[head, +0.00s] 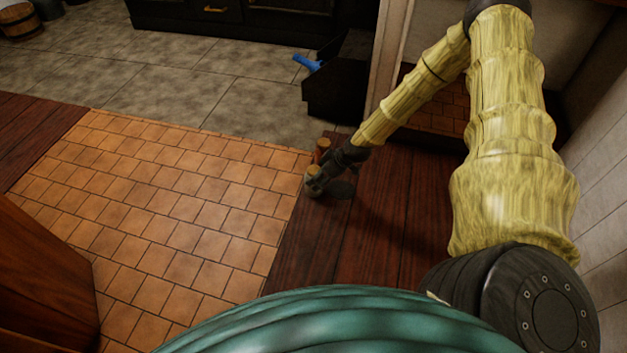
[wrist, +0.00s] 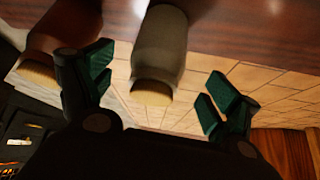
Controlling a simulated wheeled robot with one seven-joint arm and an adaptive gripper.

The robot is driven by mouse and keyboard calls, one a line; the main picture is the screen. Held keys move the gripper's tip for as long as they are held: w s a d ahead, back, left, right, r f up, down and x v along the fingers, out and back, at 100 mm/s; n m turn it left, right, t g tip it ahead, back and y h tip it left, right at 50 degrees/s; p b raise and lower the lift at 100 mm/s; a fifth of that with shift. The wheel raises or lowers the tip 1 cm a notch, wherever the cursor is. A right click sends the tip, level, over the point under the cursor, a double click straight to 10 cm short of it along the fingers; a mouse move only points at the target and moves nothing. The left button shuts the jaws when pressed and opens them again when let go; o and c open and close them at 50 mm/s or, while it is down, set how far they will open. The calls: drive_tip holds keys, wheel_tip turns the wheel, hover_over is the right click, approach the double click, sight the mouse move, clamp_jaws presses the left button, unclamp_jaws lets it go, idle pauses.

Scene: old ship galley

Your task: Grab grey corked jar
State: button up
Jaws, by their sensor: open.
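The grey corked jar (wrist: 160,48) is in the middle of the wrist view, which looks upside down, with its tan cork pointing down in the picture. My gripper (wrist: 157,72) is open, one green-padded finger on each side of the jar, with visible gaps to both. In the head view my gripper (head: 317,185) is low over the dark wooden surface (head: 380,225), near its left edge. There the grey jar is largely hidden by the gripper.
A reddish-brown corked jar (wrist: 62,30) stands close by, left of the grey one and behind the left finger in the wrist view; its top (head: 322,146) shows in the head view. The orange tiled floor (head: 180,200) lies left of the wooden edge.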

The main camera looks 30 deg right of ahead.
drive_tip(key=shift+b+x, duration=1.8)
drive_tip(key=shift+x, duration=0.35)
drive_tip(key=shift+w+f, duration=0.15)
drive_tip(key=shift+f, duration=0.3)
drive_tip(key=shift+r, duration=0.1)
drive_tip(key=c, duration=1.6)
